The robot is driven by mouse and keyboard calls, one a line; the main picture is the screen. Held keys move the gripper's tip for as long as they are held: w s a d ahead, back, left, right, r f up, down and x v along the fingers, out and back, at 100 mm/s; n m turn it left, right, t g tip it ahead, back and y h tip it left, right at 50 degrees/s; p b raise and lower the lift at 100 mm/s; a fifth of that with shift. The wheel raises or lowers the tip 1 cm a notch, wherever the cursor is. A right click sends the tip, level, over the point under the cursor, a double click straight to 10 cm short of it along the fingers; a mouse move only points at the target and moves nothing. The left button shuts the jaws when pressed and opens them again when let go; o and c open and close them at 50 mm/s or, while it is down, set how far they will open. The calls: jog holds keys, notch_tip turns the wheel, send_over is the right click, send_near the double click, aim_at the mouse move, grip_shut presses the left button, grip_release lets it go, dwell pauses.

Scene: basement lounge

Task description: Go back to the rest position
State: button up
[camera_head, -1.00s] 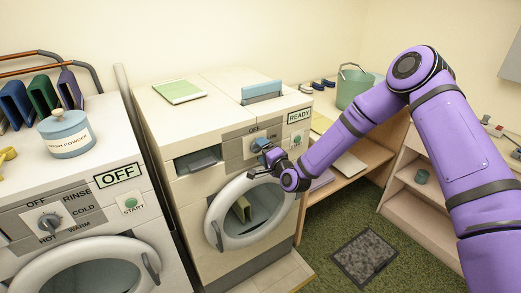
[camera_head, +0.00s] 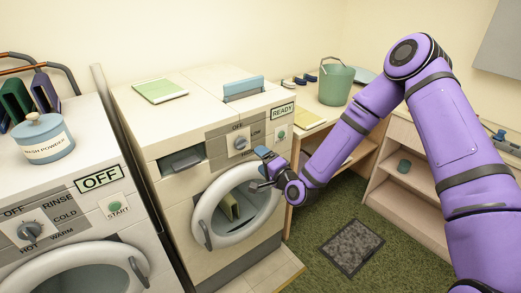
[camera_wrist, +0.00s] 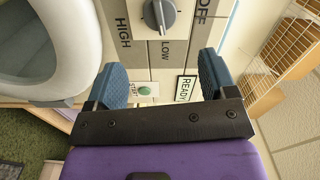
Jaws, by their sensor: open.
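My gripper (camera_head: 264,169) is at the end of my purple arm, in front of the right-hand machine (camera_head: 185,130) and near the upper right of its round door (camera_head: 204,234). In the wrist view my gripper (camera_wrist: 162,80) has its two blue fingers spread apart with nothing between them. Beyond the fingers are the machine's dial (camera_wrist: 160,15), the HIGH, LOW and OFF labels, a green start button (camera_wrist: 145,91) and a READY sign (camera_wrist: 186,88). The dial (camera_head: 240,142) shows clear of the fingers in the head view. A folded olive item shows through the door glass.
The left machine (camera_head: 85,172) reads OFF and carries a wash powder jar (camera_head: 42,140). A green bucket (camera_head: 336,84) stands on the wooden table at the back. A low shelf (camera_head: 400,195) is behind my arm. A grey mat (camera_head: 352,246) lies on the green floor.

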jog(key=s+d+r+n+g+h, duration=0.3)
jog(key=s+d+r+n+h, duration=0.15)
jog(key=d+r, duration=0.5)
jog(key=s+d+r+n+g+h, duration=0.3)
jog(key=d+r+n, duration=0.25)
jog(key=r, duration=0.75)
jog(key=s+d+r+g, duration=0.1)
jog(key=s+d+r, duration=0.2)
jog(key=s, duration=0.6)
jog(key=s+d+r+g+h, duration=0.1)
jog(key=s+d+r, duration=0.3)
jog(key=s, duration=0.6)
jog(key=s+d+r+g+h, duration=0.1)
jog(key=s+d+r, duration=0.3)
jog(key=s, duration=0.6)
jog(key=shift+r+m+g, duration=0.3)
jog(key=shift+m+g, duration=0.1)
